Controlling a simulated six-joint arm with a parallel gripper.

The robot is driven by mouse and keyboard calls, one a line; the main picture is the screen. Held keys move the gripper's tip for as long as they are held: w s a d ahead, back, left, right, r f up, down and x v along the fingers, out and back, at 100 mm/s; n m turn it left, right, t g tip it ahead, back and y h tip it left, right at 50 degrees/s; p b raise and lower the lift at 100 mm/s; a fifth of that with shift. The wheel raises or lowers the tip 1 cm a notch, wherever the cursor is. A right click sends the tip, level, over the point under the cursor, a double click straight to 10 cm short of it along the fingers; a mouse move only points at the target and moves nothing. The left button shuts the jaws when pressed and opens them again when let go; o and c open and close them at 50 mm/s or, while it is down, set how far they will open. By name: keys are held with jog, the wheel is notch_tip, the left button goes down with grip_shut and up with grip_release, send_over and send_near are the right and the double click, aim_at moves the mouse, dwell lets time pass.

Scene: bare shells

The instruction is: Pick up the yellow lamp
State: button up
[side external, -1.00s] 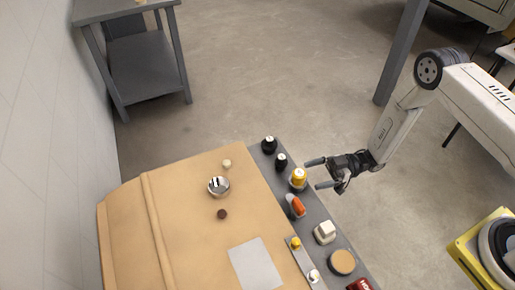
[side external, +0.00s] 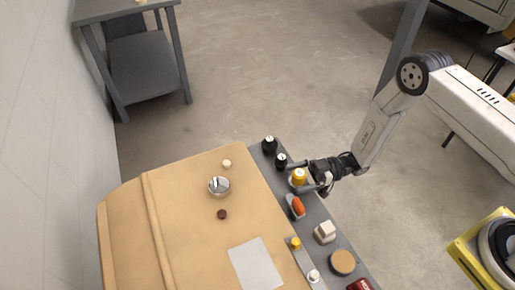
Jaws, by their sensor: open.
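The yellow lamp (side external: 299,175), a short yellow piece with a pale top, stands on the grey strip along the right edge of the tan table. My gripper (side external: 293,177) is open and reaches in from the right. Its two fingers lie on either side of the yellow lamp, one on the far side and one on the near side. I cannot tell whether either finger touches it. A smaller yellow-topped piece (side external: 295,243) stands farther down, on a light strip.
Two black pieces (side external: 269,144) (side external: 281,160) stand just beyond the far finger. An orange piece (side external: 298,207) lies close on the near side. A white block (side external: 325,231) and a round tan disc (side external: 342,262) follow. A metal bowl (side external: 219,186) sits on the tan tabletop (side external: 185,225).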

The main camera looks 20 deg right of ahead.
grip_shut()
dwell(0.4)
jog(key=shift+r, duration=0.1)
jog(key=shift+r, duration=1)
jog(key=s+d+r, duration=0.4)
jog(key=s+r, duration=0.6)
jog(key=s, duration=0.3)
jog(key=shift+s+d+r, duration=0.15)
jog(key=shift+d+r, duration=0.05)
jog(key=shift+r, duration=0.2)
